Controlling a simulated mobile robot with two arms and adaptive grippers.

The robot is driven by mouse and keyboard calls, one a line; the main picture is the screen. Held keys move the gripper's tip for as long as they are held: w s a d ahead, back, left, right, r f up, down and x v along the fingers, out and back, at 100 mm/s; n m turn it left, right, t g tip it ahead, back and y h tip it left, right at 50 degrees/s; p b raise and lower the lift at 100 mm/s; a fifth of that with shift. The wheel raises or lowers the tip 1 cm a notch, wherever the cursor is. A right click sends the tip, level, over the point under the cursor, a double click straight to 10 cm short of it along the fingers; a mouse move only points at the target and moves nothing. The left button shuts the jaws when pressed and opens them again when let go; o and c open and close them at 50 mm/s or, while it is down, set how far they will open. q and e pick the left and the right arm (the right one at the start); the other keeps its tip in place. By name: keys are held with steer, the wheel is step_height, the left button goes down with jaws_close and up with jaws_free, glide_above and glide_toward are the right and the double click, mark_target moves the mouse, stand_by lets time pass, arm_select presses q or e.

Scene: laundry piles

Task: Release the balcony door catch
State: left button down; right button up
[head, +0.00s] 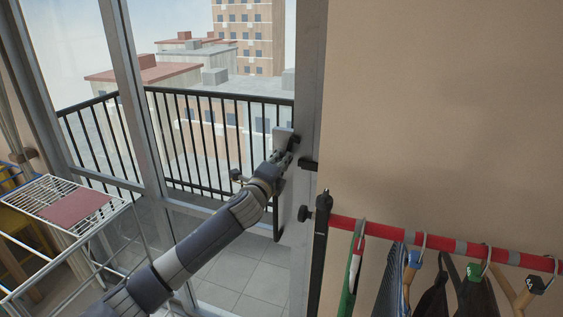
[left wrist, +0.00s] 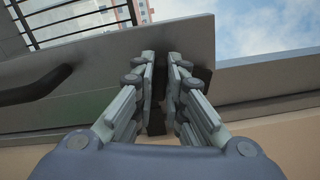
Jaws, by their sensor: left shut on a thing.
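The balcony door has a grey metal frame (head: 307,70) around glass, with a balcony behind it. My left gripper (head: 282,157) is at the right edge of the door, at the frame post, above a long black door handle (head: 277,215). The gripper's fingers (left wrist: 160,62) are close together in the left wrist view, shut on a small dark piece that looks like the door catch (left wrist: 203,76). The fingers hide most of it. The dark handle (left wrist: 35,86) also shows left of the fingers. My right gripper is not in view.
A red clothes rail (head: 450,247) with several hangers and garments runs along the wall at the right. A white drying rack (head: 75,240) with a reddish cloth (head: 76,208) stands at the left. A black block (head: 309,164) sits on the frame beside the gripper.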

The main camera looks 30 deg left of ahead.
arm_select(q)
steer(key=shift+n, duration=1.6)
steer(key=c, duration=1.6)
jaws_free()
steer(key=shift+c, duration=0.2)
steer(key=shift+f, duration=0.1)
steer(key=v, duration=1.2)
